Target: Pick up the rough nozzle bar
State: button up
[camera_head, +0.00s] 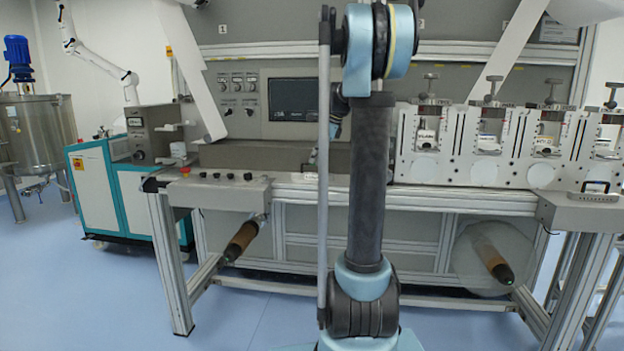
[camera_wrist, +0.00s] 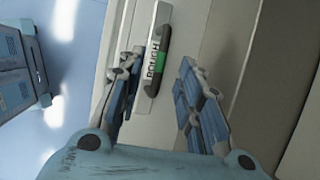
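The rough nozzle bar (camera_wrist: 152,82) is a short dark bar with a green band and the label "ROUGH". It shows in the wrist view, lying on a pale ledge. My gripper (camera_wrist: 160,64) is open, its two blue-grey fingers one on each side of the bar's picture position. A gap shows between the bar and the right finger; the left finger is close to the bar, and I cannot tell whether they touch. I cannot make out the bar in the head view, where my arm stands in front of the machine's middle.
The machine's work ledge (camera_head: 460,197) runs across the head view. Several white units with knobs (camera_head: 487,145) stand at right. A button box (camera_head: 218,190) juts out at left, and a control screen (camera_head: 293,99) is behind. Blue floor lies at lower left.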

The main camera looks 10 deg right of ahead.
jog(key=shift+x, duration=1.45)
grip_shut()
